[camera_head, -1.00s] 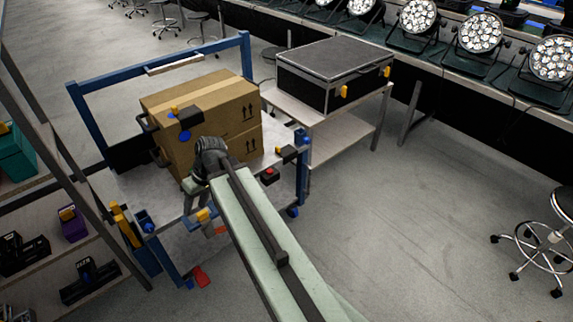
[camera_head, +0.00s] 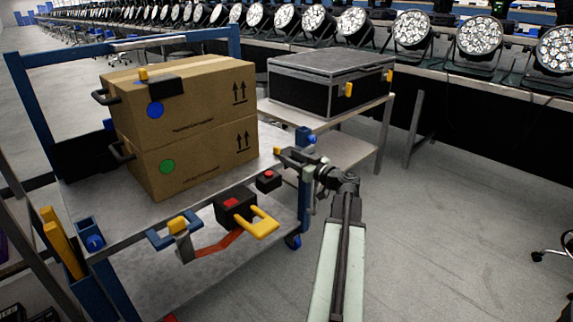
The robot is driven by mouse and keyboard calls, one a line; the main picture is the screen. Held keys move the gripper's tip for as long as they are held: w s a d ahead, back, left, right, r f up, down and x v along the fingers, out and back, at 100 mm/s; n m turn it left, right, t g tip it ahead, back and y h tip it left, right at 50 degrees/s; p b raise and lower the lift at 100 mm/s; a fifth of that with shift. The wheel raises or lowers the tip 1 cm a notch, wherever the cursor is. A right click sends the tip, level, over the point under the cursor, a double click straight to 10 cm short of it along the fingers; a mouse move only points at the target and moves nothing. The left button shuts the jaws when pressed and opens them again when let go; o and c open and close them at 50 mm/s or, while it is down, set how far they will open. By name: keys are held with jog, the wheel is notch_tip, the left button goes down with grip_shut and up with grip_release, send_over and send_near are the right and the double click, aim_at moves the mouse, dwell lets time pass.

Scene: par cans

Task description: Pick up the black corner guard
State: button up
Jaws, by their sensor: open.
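A black corner guard (camera_head: 165,86) sits over the top front edge of the upper cardboard box (camera_head: 215,100), above a blue dot. A small yellow piece stands beside it on the box top. The upper box rests on a second cardboard box (camera_head: 205,165) with a green dot. My gripper (camera_head: 281,155) is to the right of the boxes, at the cart's right edge and lower in the picture than the guard. It points left, and it is open and apart from the guard. The fingertips are small and dark, so the gap between them is hard to see.
The boxes stand on a grey cart (camera_head: 120,215) with a blue frame. A black case (camera_head: 320,85) rests on a side table behind.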

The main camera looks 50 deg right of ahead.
aim_at(279, 149)
jog(key=shift+w+d+r, duration=0.1)
jog(key=shift+w+d, duration=0.1)
jog(key=shift+w, duration=0.55)
jog(key=shift+w+d, duration=0.15)
jog(key=shift+w, duration=0.55)
jog(key=w, duration=0.4)
jog(key=shift+w+d, duration=0.15)
jog(key=shift+w, duration=0.05)
grip_shut()
